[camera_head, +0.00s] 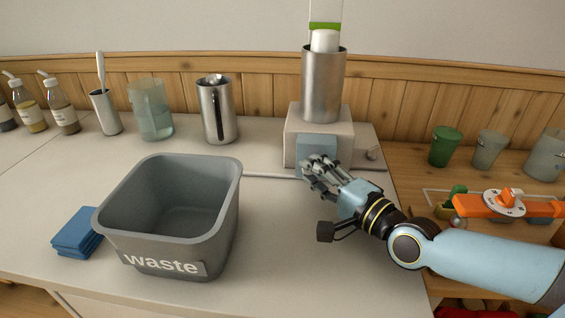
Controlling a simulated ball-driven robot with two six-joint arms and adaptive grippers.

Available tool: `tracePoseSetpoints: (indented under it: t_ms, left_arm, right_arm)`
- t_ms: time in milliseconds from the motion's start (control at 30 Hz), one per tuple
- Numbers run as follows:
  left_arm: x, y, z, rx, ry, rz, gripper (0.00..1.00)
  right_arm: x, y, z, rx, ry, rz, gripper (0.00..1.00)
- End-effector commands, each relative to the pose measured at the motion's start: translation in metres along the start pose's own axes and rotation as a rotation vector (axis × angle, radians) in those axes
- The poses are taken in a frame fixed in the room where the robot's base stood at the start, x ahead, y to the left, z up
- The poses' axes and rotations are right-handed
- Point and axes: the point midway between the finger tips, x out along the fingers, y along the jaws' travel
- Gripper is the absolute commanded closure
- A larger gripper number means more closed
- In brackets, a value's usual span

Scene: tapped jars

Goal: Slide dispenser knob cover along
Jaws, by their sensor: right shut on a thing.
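The dispenser (293,128) stands at the back right of the counter, with a pale boxy base and a steel cylinder (322,85) on top. A light blue cover (317,143) sits on the front of its base. My right gripper (308,170) is at the lower front of this cover, its fingers pointing up and left. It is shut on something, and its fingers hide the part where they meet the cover. The knob itself cannot be made out. My left gripper is not in view.
A grey waste bin (228,205) stands front left, with folded blue cloths (77,232) beside it. A steel jug (218,112), a glass beaker (151,110) and bottles line the back. A green cup (445,147) stands at right. The counter's front middle is clear.

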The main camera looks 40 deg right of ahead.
Motion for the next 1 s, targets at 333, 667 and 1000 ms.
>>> tracePoseSetpoints:
  t_ms: [333,667,1000]
  left_arm:
    - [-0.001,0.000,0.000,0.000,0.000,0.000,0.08]
    - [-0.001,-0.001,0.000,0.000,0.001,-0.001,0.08]
    - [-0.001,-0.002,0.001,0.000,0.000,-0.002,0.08]
  right_arm:
    - [-0.008,0.001,-0.008,0.000,0.000,0.001,1.00]
    - [-0.008,0.000,-0.007,0.000,0.000,0.000,0.51]
    - [-0.025,0.001,-0.007,-0.001,-0.001,0.004,0.51]
